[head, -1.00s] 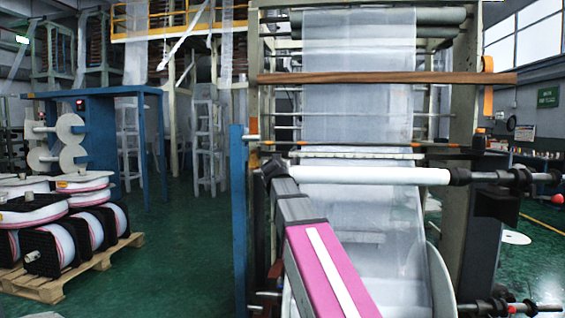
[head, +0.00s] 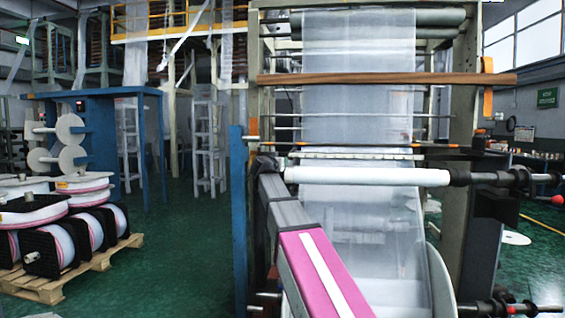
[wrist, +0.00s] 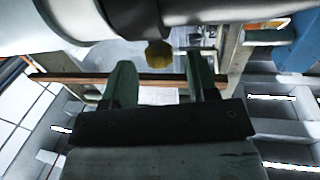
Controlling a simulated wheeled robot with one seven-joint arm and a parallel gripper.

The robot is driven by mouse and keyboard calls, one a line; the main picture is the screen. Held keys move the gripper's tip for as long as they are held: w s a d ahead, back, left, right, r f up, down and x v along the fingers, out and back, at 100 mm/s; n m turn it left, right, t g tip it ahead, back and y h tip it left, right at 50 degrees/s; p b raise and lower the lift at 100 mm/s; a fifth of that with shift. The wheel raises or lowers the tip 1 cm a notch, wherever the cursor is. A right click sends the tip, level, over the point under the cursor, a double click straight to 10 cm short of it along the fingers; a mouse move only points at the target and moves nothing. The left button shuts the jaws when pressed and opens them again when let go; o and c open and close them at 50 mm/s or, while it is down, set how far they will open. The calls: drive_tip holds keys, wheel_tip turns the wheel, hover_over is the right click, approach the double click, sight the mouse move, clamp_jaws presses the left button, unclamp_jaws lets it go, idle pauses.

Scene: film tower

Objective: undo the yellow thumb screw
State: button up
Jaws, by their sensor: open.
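The yellow thumb screw (wrist: 159,54) shows in the wrist view as a small yellow knob just below a dark collar (wrist: 150,18) on a roller shaft. My gripper (wrist: 158,70) is open, with its two green fingers apart. In the picture the screw sits between and slightly above the fingertips, and I see no contact. In the head view the white roller (head: 368,175) lies across the film machine, with a dark shaft on its right. I cannot make out the screw or the gripper's fingers in the head view.
A wooden bar (head: 385,79) spans the machine above the roller. Clear film (head: 358,110) hangs behind the roller. A blue post (head: 239,220) stands at the machine's left. Film reels on a pallet (head: 50,288) are at far left, with open green floor between.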

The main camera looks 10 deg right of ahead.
drive_tip(key=x, duration=0.5)
drive_tip(key=c, duration=0.9)
drive_tip(key=shift+s+y, duration=0.1)
drive_tip(key=shift+y, duration=0.2)
drive_tip(key=shift+a+n+t+y, duration=0.2)
drive_tip(key=shift+n+t+y, duration=0.6)
drive_tip(key=shift+n+y, duration=0.9)
drive_tip(key=shift+y, duration=0.4)
